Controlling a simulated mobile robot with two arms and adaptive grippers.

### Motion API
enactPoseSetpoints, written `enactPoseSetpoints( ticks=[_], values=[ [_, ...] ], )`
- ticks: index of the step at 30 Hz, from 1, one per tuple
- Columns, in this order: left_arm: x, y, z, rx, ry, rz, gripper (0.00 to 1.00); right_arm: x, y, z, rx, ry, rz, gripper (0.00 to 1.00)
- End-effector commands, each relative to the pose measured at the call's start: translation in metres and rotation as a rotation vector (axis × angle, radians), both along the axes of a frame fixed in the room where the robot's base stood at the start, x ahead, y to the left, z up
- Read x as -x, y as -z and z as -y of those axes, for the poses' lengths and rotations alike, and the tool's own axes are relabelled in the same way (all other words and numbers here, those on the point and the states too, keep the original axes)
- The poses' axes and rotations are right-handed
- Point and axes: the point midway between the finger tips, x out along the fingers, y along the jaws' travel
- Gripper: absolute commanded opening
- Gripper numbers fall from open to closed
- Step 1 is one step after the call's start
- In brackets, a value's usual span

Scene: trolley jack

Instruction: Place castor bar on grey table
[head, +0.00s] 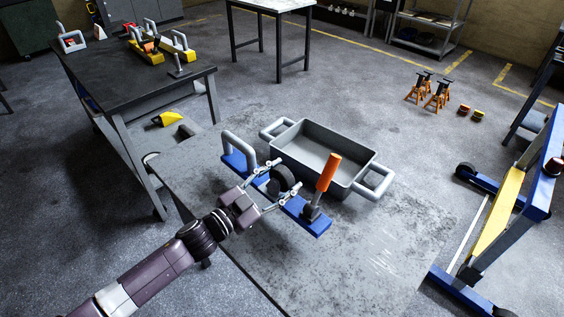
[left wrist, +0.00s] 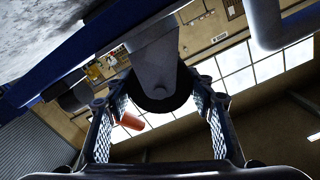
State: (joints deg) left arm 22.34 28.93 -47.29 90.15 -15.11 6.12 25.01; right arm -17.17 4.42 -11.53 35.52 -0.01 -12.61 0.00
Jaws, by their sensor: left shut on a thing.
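The castor bar is a blue bar (head: 312,220) with a grey loop handle (head: 238,150), a black castor wheel (head: 283,179) and an orange upright grip (head: 328,172). My left gripper (head: 276,186) is shut on its middle, around the castor wheel. In the left wrist view, the fingers (left wrist: 160,98) flank the castor, with the blue bar (left wrist: 95,40) above. The bar is level over the grey table (head: 390,240), beside the grey tray; I cannot tell whether it touches the tabletop. My right gripper is not in view.
A grey two-handled tray (head: 350,178) stands on the table behind the bar. The tabletop's front and right are clear. A dark bench (head: 95,75) with yellow parts stands at left. A blue and yellow frame (head: 500,205) stands at right; orange jack stands (head: 437,95) are behind.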

Motion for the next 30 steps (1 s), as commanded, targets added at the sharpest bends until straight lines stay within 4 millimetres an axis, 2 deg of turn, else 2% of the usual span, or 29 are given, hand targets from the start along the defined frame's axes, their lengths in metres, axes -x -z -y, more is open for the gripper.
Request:
enactPoseSetpoints(
  ticks=[8, 15, 29, 30],
  values=[
    [-0.001, 0.016, 0.001, 0.006, 0.002, 0.010, 0.00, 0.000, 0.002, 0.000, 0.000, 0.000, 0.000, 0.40],
    [-0.001, 0.045, 0.002, 0.007, 0.002, 0.010, 0.00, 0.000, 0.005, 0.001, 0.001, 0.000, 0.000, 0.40],
    [-0.001, 0.052, 0.001, 0.006, 0.002, 0.011, 0.00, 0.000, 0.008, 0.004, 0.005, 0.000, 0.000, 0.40],
    [0.000, 0.057, 0.000, 0.002, 0.000, 0.001, 0.54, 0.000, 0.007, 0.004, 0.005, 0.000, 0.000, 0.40]
  ],
)
